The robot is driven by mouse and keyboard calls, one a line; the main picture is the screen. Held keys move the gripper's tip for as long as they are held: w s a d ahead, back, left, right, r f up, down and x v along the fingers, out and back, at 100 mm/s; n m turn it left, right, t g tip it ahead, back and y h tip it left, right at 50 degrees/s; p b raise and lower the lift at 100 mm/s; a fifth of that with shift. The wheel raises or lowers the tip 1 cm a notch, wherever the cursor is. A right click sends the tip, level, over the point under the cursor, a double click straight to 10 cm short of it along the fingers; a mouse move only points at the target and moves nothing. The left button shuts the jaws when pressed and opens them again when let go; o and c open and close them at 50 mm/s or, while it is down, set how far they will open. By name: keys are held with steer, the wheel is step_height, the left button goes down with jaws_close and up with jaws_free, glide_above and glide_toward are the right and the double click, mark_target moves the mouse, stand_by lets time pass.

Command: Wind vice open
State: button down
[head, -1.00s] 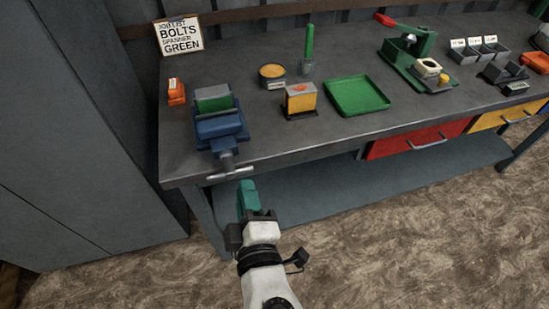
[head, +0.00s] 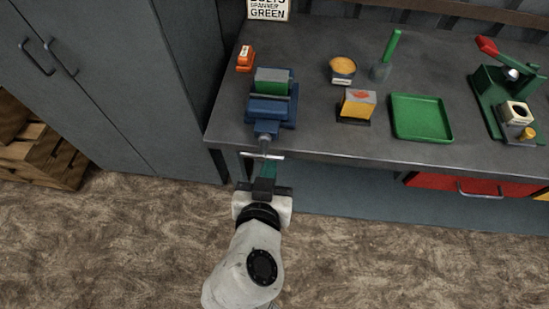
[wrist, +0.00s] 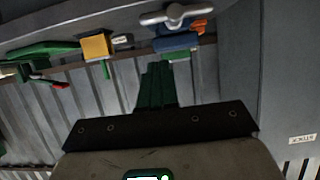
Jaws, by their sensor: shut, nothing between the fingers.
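The blue vice (head: 271,108) stands on the bench near its left end, with a green block (head: 271,86) at its jaws. Its screw and grey handle bar (head: 262,155) stick out past the bench's front edge. In the wrist view the vice (wrist: 177,42) is at the top, upside down, with its handle bar (wrist: 174,15) nearest the camera. My gripper (head: 268,172) is shut and empty, with green fingers just below and beside the handle bar in the head view. I cannot tell whether they touch it. The fingers (wrist: 156,82) point towards the vice in the wrist view.
A green press (head: 508,90) stands further right. A grey cabinet (head: 120,80) is left of the bench. The floor in front is clear.

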mark_target(263, 147)
steer(key=w+f, duration=0.5)
steer(key=shift+p, duration=0.35)
steer(key=shift+f, duration=0.15)
steer(key=f+b, duration=0.1)
steer(key=b, duration=0.2)
steer(key=shift+d+m+y, duration=0.15)
steer(key=shift+m+y, duration=0.15)
steer(key=shift+m, duration=0.1)
steer(key=shift+w+d, duration=0.1)
